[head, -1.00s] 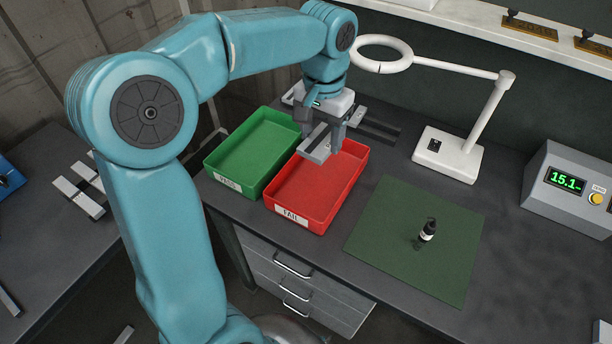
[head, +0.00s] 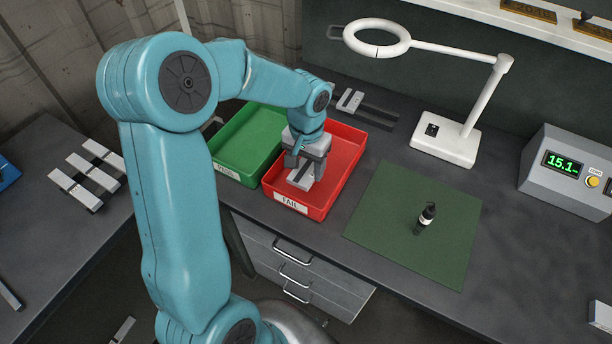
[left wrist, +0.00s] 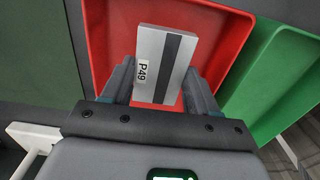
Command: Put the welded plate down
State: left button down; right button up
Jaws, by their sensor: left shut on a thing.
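My left gripper (head: 303,170) is low in the front part of the red tray (head: 345,165), which is labelled FAIL. It is shut on the welded plate (head: 301,179), a light grey piece with a darker strip. In the left wrist view the plate (left wrist: 147,50) shows a P49 label and sits between the two fingers (left wrist: 160,85), with the red tray floor (left wrist: 103,40) behind it. I cannot tell whether the plate touches the tray floor. My right gripper is not in view.
The green tray (head: 245,135) stands directly left of the red one. Several plates (head: 75,190) lie on the left table.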

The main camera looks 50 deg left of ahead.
aim_at(306, 169)
pick_arm(q)
notch_tip(306, 169, down, 4)
jog(key=shift+f, duration=0.1)
jog(key=shift+a+f, duration=0.1)
jog(key=shift+f, duration=0.3)
jog(key=shift+c, duration=1.4)
grip_release()
jog(key=shift+f, duration=0.15)
